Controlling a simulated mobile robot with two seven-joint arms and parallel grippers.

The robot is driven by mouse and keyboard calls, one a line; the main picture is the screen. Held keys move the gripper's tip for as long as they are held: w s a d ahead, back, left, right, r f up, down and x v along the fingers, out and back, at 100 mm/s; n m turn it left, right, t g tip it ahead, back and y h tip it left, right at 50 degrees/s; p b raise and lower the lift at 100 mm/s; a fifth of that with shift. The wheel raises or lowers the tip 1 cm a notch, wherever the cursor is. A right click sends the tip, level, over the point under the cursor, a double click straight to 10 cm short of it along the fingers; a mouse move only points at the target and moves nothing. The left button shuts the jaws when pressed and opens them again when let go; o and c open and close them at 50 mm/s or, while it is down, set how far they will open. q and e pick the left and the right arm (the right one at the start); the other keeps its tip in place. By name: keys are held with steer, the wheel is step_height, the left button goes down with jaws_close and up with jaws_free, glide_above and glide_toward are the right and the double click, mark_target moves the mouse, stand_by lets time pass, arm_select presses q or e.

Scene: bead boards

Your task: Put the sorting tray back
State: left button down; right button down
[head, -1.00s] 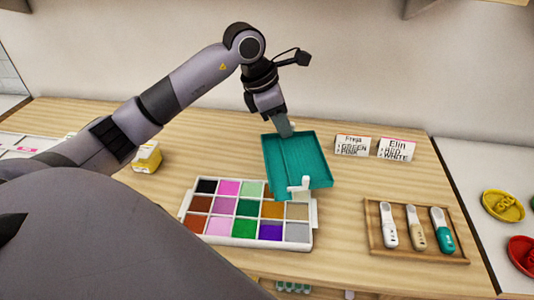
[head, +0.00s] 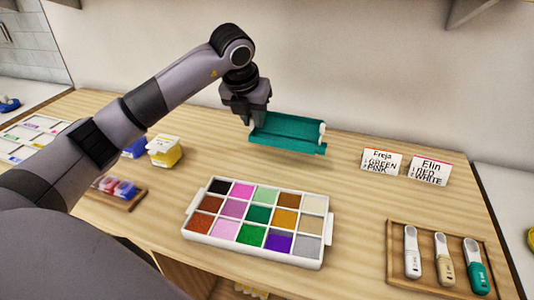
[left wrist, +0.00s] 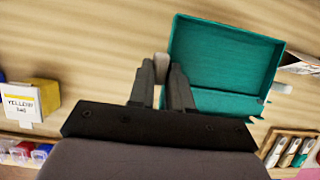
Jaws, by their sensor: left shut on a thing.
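The teal sorting tray (head: 288,132) is held above the wooden table, behind the bead box. It has low rims and a white knob at its right end. My left gripper (head: 250,116) is shut on the tray's left end in the head view. In the left wrist view the fingers (left wrist: 162,82) close on a small pale grip piece at the edge of the tray (left wrist: 222,55). The tray looks tilted and seems clear of the table. My right gripper is not in view.
A white bead box (head: 190,238) with several coloured compartments lies in front. Two name cards (head: 381,162) stand right of the tray. A wooden holder (head: 440,284) with three scoops lies front right. A yellow box (head: 164,151) stands left. Bare wood lies under the tray.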

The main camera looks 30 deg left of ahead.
arm_select(q)
step_height(320, 180, down, 8)
steer(key=shift+r, duration=0.1)
stand_by(0.4)
steer(key=c, duration=1.1)
jaws_free()
steer(key=shift+f, duration=0.2)
steer(key=shift+o, duration=0.2)
steer(key=shift+r, duration=0.1)
steer(key=shift+r, duration=0.35)
steer(key=a+v, duration=0.1)
steer(key=v, duration=1)
steer(key=shift+s+d+r, duration=0.15)
steer(key=shift+s+d, duration=0.1)
steer(key=shift+d, duration=0.25)
